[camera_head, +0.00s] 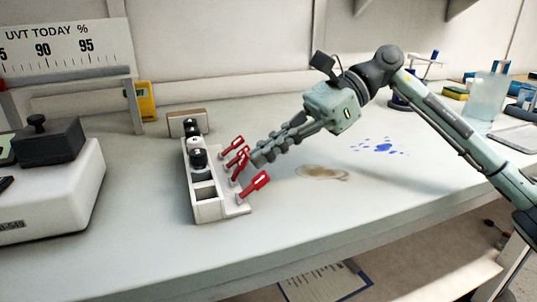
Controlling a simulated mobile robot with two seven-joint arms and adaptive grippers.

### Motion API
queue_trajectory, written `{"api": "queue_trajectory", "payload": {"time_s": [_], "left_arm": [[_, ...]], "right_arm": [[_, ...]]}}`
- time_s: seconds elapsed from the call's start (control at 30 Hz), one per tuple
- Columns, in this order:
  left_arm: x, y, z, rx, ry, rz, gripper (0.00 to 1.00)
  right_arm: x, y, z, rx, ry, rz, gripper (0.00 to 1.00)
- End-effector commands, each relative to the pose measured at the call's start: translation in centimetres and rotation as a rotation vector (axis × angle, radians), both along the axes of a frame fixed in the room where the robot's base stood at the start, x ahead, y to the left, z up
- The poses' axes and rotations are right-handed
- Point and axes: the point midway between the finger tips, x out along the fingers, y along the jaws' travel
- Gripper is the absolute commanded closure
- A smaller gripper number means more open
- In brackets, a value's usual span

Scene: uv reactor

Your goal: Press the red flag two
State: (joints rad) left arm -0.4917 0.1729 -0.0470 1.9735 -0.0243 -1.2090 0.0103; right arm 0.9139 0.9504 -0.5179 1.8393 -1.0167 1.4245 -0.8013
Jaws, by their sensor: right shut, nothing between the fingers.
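A white rack (207,209) stands on the bench with black-capped vials (198,158) in some of its slots; the nearest slot looks empty. Several red flags on levers line its right side: the nearest flag (257,183), a farthest flag (232,143), and middle flags (239,161) that overlap. I cannot read numbers on them. My right gripper (258,158) is shut and empty, its fingertips pointing down-left right beside the middle flags. I cannot tell whether it touches one. My left gripper is out of view.
A white device (60,190) with a dark block on top stands at the left. A yellow meter (147,100) and a UVT scale sign (62,45) are behind. A brown stain (322,172) and blue spots (382,148) mark the bench right of the rack. The front bench is clear.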

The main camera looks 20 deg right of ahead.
Motion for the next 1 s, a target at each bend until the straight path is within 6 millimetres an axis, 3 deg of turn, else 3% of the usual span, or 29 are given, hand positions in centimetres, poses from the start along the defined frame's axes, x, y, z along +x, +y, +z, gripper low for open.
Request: {"api": "queue_trajectory", "payload": {"time_s": [0.1, 0.3, 1.0], "left_arm": [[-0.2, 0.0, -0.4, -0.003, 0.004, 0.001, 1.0], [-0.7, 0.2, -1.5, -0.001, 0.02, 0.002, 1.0], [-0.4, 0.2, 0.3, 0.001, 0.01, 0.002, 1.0]], "right_arm": [[0.0, 0.4, 1.1, -0.105, -0.015, 0.005, 1.0], [-0.1, 1.1, 1.5, -0.096, -0.008, 0.003, 1.0], [0.0, 1.0, 3.2, -0.094, -0.007, 0.002, 1.0]]}}
